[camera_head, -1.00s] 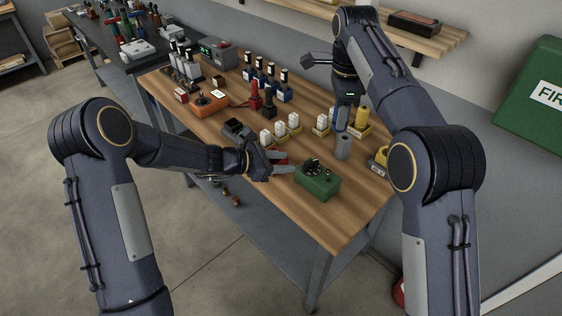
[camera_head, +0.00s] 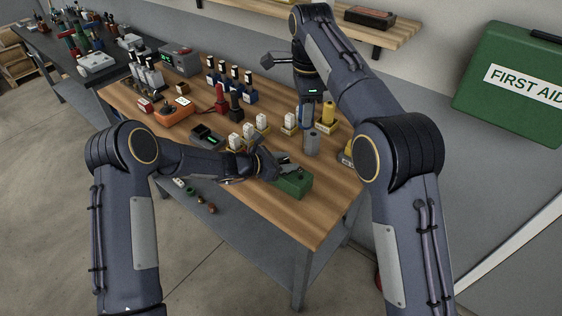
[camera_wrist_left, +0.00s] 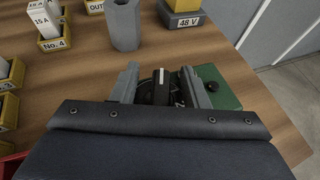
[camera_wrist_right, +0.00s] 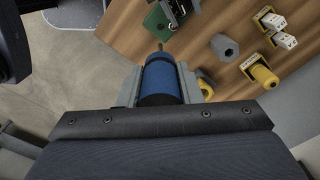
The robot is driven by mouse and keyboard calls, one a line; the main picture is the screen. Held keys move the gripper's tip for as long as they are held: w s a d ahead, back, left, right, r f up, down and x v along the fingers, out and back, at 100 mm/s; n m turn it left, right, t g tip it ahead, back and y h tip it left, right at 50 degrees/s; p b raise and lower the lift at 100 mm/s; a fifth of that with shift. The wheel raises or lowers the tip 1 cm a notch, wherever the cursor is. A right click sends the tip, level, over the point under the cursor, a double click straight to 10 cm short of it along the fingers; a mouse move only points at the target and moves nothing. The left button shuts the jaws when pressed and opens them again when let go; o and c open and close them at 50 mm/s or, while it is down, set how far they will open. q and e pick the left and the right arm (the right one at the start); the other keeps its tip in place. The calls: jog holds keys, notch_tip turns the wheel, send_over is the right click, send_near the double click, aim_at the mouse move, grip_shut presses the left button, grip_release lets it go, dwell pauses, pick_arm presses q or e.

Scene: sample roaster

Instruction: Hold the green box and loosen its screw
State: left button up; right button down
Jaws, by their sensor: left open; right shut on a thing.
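The green box (camera_head: 292,184) stands on the workbench near its front edge. My left gripper (camera_head: 279,166) is open over its top left part. In the left wrist view a black dial with a white mark (camera_wrist_left: 160,85) shows between the open fingers, and the green box (camera_wrist_left: 222,88) extends to the right. A small black round part (camera_wrist_left: 212,86) sits on its top; I cannot tell if it is the screw. My right gripper (camera_wrist_right: 158,85) is shut on a blue screwdriver (camera_wrist_right: 160,78), its tip pointing towards the green box (camera_wrist_right: 158,22). The two are apart.
A grey hexagonal block (camera_head: 312,144) stands just behind the green box. White-topped fuse blocks (camera_head: 248,131) and a yellow part (camera_head: 328,114) stand farther back. An orange device (camera_head: 172,112) is at left. The bench (camera_head: 302,227) is clear in front and right.

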pick_arm(q)
grip_shut()
jog(key=shift+c, duration=0.4)
grip_release()
jog(key=shift+r, duration=0.1)
jog(key=shift+r, duration=0.15)
dwell(0.4)
grip_shut()
dwell(0.6)
